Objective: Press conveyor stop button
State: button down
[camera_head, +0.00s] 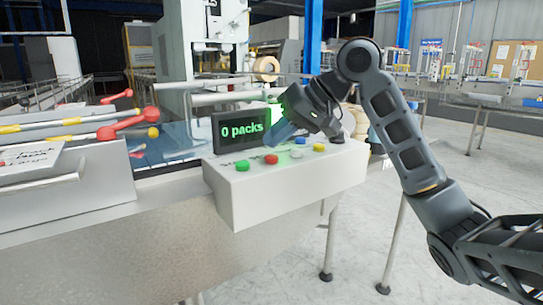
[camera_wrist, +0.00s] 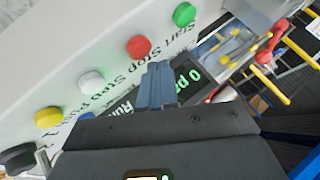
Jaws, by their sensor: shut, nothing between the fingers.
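The control panel (camera_head: 300,185) is a white box with a row of coloured buttons. The red button (camera_head: 271,159) lies between the green button (camera_head: 242,165) and the white button (camera_head: 296,154). In the wrist view the red button (camera_wrist: 138,47) is just beyond and left of my fingertips, beside printed text that reads Start and Stop. My gripper (camera_head: 271,143) is above the panel, behind the button row, fingers pointing down. The fingers (camera_wrist: 157,70) are shut and empty. They look apart from the red button; their exact height over the panel is hard to tell.
A yellow button (camera_head: 319,148) and a black knob (camera_head: 337,137) are at the panel's right. A display (camera_head: 241,129) reading "0 packs" stands behind the buttons, close to my gripper. Red-and-yellow rods (camera_head: 85,130) lie at the left. The space in front of the panel is clear.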

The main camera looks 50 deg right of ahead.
aim_at(276, 156)
jog(key=shift+f, duration=0.1)
jog(key=shift+f, duration=0.3)
jog(key=shift+f, duration=0.5)
dwell(0.9)
jog(key=shift+r, duration=0.15)
jog(key=shift+r+p, duration=0.8)
jog(key=shift+p, duration=0.05)
jog(key=shift+r, duration=0.1)
notch_tip(276, 156, up, 5)
jog(key=p, duration=0.5)
dwell(1.9)
